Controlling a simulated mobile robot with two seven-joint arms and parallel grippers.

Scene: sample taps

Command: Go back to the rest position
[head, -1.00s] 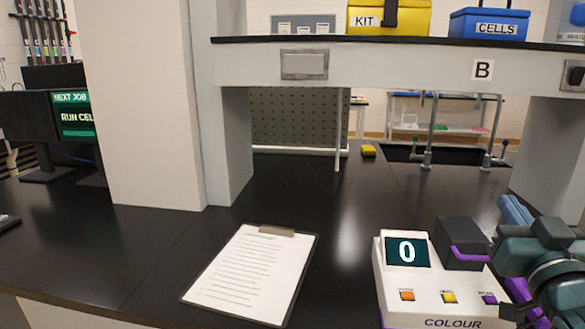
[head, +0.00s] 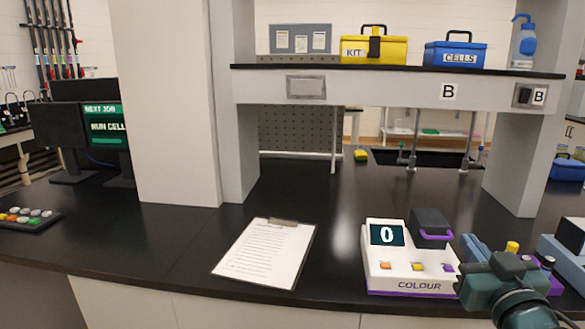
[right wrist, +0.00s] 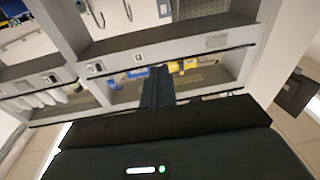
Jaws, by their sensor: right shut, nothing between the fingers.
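My right gripper (head: 470,246) is at the lower right of the head view, just right of the colour meter (head: 412,285). Its blue fingers are shut with nothing between them. In the right wrist view the closed fingers (right wrist: 157,90) point up the picture towards the shelf, with no object at their tips. The meter is a white box with a screen reading 0, a dark block with a purple edge, and several coloured buttons. Whether the gripper touches it cannot be told; it appears in front and beside. My left gripper is not in view.
A clipboard (head: 265,253) lies on the black bench (head: 330,225). The shelf (head: 400,90) holds a yellow KIT box (head: 374,50), a blue CELLS box (head: 455,56) and a bottle (head: 524,45). Another device (head: 565,245) stands at right.

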